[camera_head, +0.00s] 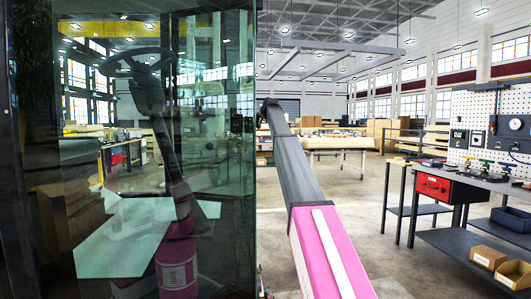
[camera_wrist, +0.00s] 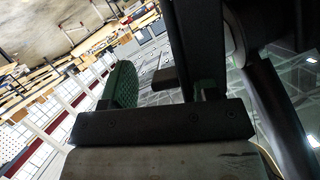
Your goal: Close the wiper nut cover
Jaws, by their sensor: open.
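My gripper (camera_wrist: 160,83) shows in the wrist view with its fingers apart. The left finger has a green textured pad (camera_wrist: 121,84); the right finger is mostly hidden behind dark parts. A dark upright bar (camera_wrist: 187,35), perhaps the wiper arm, runs up from near the right finger. A small dark block (camera_wrist: 164,77) sticks out to the left of this bar, between the fingers. It may be the wiper nut cover, but I cannot tell for sure, nor whether the gripper touches it. In the head view neither my gripper nor the cover can be made out.
The cab's glass pane (camera_head: 215,150) fills the left of the head view, with a steering wheel (camera_head: 137,62) behind it and my arm mirrored in it. A workbench (camera_head: 470,180) with a red drawer (camera_head: 438,187) stands at right. Open floor lies between.

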